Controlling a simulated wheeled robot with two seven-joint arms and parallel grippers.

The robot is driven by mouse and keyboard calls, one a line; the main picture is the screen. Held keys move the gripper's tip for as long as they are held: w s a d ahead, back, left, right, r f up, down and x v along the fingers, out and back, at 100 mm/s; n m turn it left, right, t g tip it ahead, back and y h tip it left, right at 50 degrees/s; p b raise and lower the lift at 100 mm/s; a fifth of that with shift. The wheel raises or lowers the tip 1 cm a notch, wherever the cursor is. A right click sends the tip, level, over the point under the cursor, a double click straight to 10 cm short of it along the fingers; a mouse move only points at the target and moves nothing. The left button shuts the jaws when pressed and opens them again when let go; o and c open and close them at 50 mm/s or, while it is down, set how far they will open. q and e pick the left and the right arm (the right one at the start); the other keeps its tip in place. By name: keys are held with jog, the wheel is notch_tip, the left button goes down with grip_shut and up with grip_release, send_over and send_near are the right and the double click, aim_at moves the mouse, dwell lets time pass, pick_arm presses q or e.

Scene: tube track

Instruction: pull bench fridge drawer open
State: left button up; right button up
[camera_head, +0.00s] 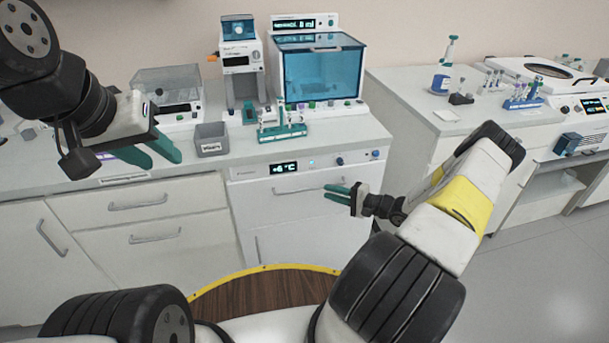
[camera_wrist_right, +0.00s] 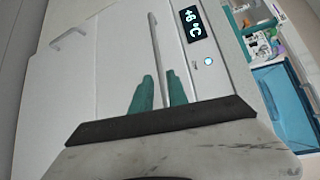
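The bench fridge drawer (camera_head: 290,215) is a white front under the counter and looks closed. Its display (camera_head: 283,167) reads +6 °C, and a grey bar handle (camera_head: 297,189) runs across below it. My right gripper (camera_head: 336,193) is at the handle's right end. In the right wrist view its teal fingers (camera_wrist_right: 159,88) are apart, and the handle (camera_wrist_right: 154,40) runs between them. I cannot tell whether they touch it. My left gripper (camera_head: 150,155) is open and empty over the counter's front edge at the left, away from the fridge.
On the counter (camera_head: 215,170) stand a grey bin (camera_head: 210,139), a tube rack (camera_head: 282,132) and a blue-windowed machine (camera_head: 319,75). White drawers (camera_head: 140,205) flank the fridge at left. A second bench (camera_head: 420,110) stands at right. The floor there is clear.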

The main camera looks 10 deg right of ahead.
aim_at(316, 188)
jog(key=x, duration=0.6)
jog(key=shift+w+a, duration=0.1)
jog(key=shift+a, duration=0.15)
grip_shut()
dwell(1.2)
